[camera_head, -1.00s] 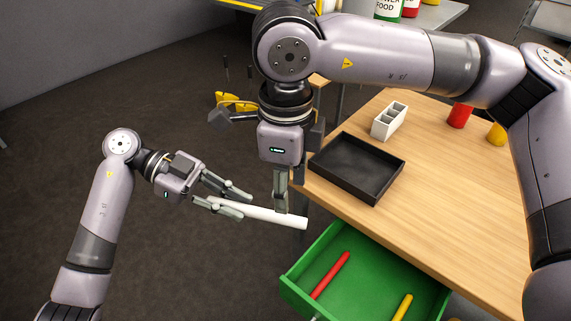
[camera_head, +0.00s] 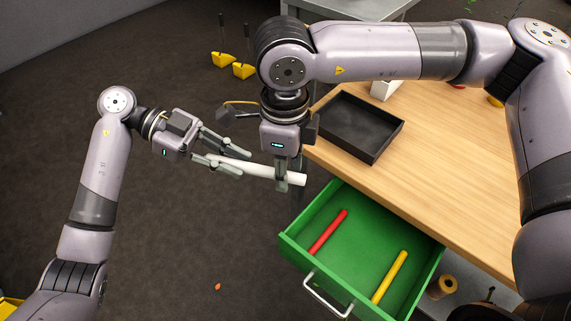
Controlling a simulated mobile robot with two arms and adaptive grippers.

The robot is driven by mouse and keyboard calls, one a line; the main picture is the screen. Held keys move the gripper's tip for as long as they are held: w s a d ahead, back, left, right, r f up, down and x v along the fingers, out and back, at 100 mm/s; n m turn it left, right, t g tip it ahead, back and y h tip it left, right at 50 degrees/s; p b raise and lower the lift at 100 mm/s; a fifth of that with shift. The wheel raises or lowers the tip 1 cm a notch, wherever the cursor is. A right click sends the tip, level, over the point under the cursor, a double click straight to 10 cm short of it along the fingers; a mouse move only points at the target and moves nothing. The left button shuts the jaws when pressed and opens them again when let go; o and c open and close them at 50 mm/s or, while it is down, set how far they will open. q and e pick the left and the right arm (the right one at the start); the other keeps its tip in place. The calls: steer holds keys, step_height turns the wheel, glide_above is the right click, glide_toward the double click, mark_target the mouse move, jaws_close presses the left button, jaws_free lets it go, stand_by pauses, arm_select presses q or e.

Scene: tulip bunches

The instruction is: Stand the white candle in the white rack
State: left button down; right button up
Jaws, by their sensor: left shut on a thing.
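The white candle (camera_head: 247,168) is held in the air left of the table, nearly level, with its right end slightly lower. My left gripper (camera_head: 226,166) is shut on its left part. My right gripper (camera_head: 281,180) points down at the candle near its right end, its fingers overlapping it in the head view. Whether those fingers grip it I cannot tell. The white rack (camera_head: 383,90) stands on the table behind the black tray. My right arm hides most of the rack, including its upper part.
The black tray (camera_head: 372,153) sits on the wooden table (camera_head: 450,165) near its left edge. Below, a green drawer (camera_head: 355,240) is open, with a red stick (camera_head: 328,232) and a yellow stick (camera_head: 390,277) inside. My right arm crosses above the table. The table's middle is clear.

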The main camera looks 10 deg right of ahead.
jaws_close()
arm_select(q)
steer(key=c, duration=1.4)
jaws_free()
